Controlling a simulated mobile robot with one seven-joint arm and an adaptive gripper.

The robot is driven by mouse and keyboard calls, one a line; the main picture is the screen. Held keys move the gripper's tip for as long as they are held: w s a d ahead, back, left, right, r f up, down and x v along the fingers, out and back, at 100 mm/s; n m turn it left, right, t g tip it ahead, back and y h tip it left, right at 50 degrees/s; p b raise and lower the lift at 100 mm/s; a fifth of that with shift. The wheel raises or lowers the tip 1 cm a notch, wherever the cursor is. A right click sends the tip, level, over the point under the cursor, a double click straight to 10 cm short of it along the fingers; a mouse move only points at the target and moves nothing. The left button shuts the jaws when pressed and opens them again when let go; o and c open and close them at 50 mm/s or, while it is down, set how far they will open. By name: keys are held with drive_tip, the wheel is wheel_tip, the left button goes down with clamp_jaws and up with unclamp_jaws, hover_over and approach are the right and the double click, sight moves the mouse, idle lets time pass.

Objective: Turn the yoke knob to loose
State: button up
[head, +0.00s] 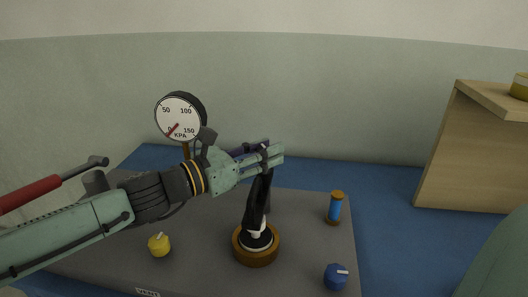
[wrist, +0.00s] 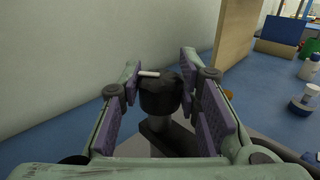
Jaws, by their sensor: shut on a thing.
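The yoke knob (wrist: 158,97) is black with a white pointer bar on its top, and the bar points left in the wrist view. It sits at the top of a black stand (head: 257,205) on a round wooden base (head: 256,253). My gripper (wrist: 162,95) is shut on the knob, with a purple-padded finger on either side of it. In the head view my gripper (head: 268,156) is at the top of the stand and hides the knob. I see no readable mark for loose.
A KPA pressure gauge (head: 181,117) stands behind my arm. A yellow knob (head: 159,245), a blue knob (head: 336,277) and a blue cylinder with a brown cap (head: 335,209) are on the grey panel (head: 200,265). A wooden cabinet (head: 465,150) stands at right.

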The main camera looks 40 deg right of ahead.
drive_tip(key=shift+f+g+b, duration=0.1)
drive_tip(key=shift+g+b, duration=0.2)
drive_tip(key=m+g+b, duration=0.1)
drive_tip(key=g+b, duration=0.1)
drive_tip(key=shift+w+f+m+b, duration=0.15)
drive_tip(key=shift+m+b, duration=0.25)
drive_tip(key=m+g+y+b, duration=0.1)
drive_tip(key=m+g+b, duration=0.1)
drive_tip(key=g+b, duration=0.1)
drive_tip(key=shift+g+y, duration=0.3)
drive_tip(key=shift+r+m+g+y+b, duration=0.15)
drive_tip(key=shift+m+g+y+b, duration=0.5)
drive_tip(key=shift+m+g, duration=0.35)
drive_tip(key=shift+r+m+g+y+b, duration=0.15)
drive_tip(key=shift+m+g+y+b, duration=0.25)
drive_tip(key=shift+m+g+y, duration=0.6)
drive_tip(key=shift+r+g, duration=0.1)
drive_tip(key=shift+g, duration=0.2)
drive_tip(key=o, duration=0.9)
drive_tip(key=shift+c, duration=0.2)
drive_tip(key=v, duration=0.7)
drive_tip(key=shift+w+a, duration=0.15)
drive_tip(key=shift+w, duration=0.05)
